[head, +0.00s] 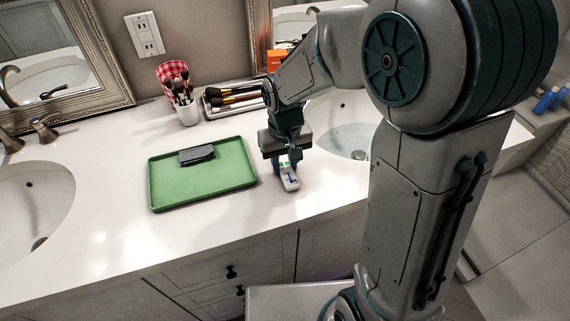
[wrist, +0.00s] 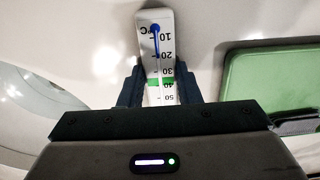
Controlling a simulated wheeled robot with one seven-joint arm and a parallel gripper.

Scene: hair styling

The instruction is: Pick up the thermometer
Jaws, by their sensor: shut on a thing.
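The thermometer is a small white stick with a blue bulb and column, a green band and a number scale. In the head view the thermometer (head: 290,182) is at the counter, right of the green tray. In the wrist view the thermometer (wrist: 154,40) stands out between the fingers, its lower part hidden by the gripper body. My gripper (head: 286,167) points down and is shut on the thermometer; its fingers also show in the wrist view (wrist: 158,88). I cannot tell whether the thermometer touches the counter.
A green tray (head: 205,185) holding a dark object (head: 197,155) lies left of my gripper. A cup of brushes (head: 184,100) and a tray of brushes (head: 232,99) stand behind. Sinks lie left (head: 30,205) and right (head: 350,138). The counter's front left is clear.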

